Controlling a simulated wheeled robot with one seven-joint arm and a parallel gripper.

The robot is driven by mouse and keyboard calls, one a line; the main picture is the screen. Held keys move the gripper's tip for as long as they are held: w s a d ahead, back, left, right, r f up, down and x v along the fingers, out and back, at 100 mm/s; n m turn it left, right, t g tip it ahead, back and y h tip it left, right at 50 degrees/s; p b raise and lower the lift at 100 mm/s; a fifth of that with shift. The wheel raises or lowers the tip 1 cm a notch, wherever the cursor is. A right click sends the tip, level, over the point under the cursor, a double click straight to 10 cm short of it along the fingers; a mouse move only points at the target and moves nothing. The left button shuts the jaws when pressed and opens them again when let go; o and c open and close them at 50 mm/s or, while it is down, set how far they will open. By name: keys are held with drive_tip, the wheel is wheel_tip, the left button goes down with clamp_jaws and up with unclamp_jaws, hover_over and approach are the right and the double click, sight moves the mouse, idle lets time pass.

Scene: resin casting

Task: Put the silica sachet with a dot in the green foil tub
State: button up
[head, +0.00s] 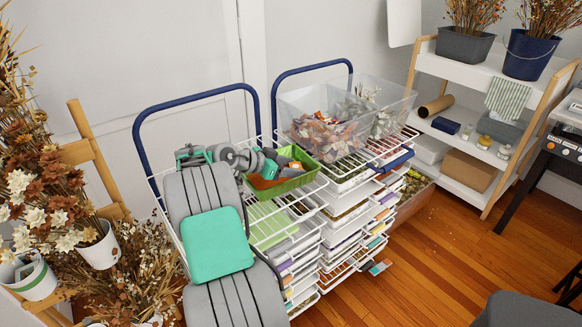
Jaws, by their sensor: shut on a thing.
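The green tub (288,185) sits on the top wire shelf of the left rack, in front of its blue handle. Orange material (262,182) lies inside it on the left. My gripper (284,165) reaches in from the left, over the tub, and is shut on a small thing. Its fingers and the small scale hide most of what they hold. A small orange patch (295,165) shows by the fingertips; I cannot tell whether it is held or lies in the tub. No dot on a sachet can be made out.
A clear bin (385,105) of dried flowers stands on the right rack, close behind the tub. Blue rack handles (195,97) rise behind. Dried flowers and a wooden chair (95,160) crowd the left. Wooden floor (430,265) is open at right.

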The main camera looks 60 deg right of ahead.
drive_tip(key=shift+f, duration=0.2)
drive_tip(key=o, duration=1.3)
drive_tip(key=shift+r, duration=0.1)
drive_tip(key=shift+r, duration=0.35)
drive_tip(key=v, duration=1.1)
drive_tip(key=shift+w+a, duration=0.3)
drive_tip(key=shift+a, duration=0.1)
